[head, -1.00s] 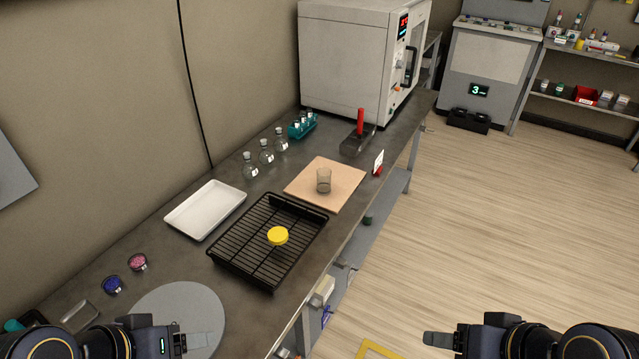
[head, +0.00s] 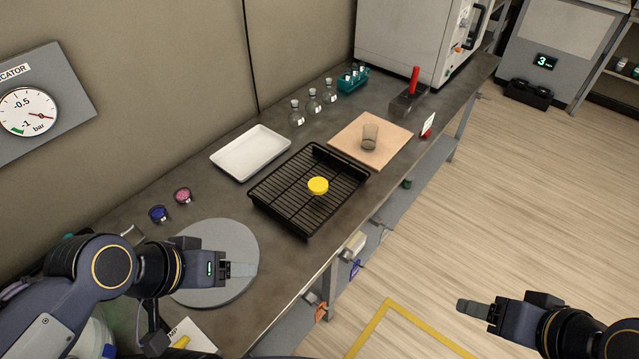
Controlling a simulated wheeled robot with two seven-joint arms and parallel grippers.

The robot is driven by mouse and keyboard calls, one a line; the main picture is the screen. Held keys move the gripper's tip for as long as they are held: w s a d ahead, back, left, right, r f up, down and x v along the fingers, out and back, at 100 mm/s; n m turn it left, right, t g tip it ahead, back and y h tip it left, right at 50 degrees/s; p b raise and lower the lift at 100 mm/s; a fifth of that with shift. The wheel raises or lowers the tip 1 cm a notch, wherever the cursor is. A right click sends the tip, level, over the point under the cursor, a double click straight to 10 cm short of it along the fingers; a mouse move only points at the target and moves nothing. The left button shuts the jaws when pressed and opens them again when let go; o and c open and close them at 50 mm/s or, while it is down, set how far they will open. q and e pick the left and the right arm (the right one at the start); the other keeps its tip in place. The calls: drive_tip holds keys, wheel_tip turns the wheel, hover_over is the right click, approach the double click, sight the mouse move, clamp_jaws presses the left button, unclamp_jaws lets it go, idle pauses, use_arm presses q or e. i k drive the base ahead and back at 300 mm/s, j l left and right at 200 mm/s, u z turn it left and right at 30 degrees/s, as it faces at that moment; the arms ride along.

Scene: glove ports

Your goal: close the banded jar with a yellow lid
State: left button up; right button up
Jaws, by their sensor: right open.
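A yellow lid (head: 318,187) lies flat on the black wire rack (head: 268,205) on the bench. A small greyish, see-through jar (head: 370,138) stands upright and uncovered on the tan board (head: 347,150) behind the rack; I cannot make out a band on it. My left gripper (head: 243,269) is over the round grey disc (head: 232,232), left of and nearer than the lid; its finger opening is not clear from this angle. My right gripper (head: 474,308) is open and empty over the floor, right of the bench and away from the lid and jar.
A white tray (head: 250,153), stoppered flasks (head: 314,101), a teal vial rack (head: 351,79) and a red-handled item (head: 413,82) stand along the bench. A pressure gauge (head: 28,112) hangs at left.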

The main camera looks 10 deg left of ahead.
sight(370, 130)
drive_tip(key=u, duration=0.3)
drive_tip(key=i+l+u, duration=0.15)
drive_tip(key=l+u, duration=0.15)
drive_tip(key=u, duration=0.15)
drive_tip(key=i+l+u, duration=0.15)
drive_tip(key=l+u, duration=0.15)
drive_tip(key=u, duration=0.15)
drive_tip(key=i+l+u, duration=0.1)
drive_tip(key=l, duration=0.45)
drive_tip(key=i+l+u, duration=0.1)
drive_tip(key=l, duration=0.5)
drive_tip(key=i+l+u, duration=0.1)
drive_tip(key=l, duration=0.5)
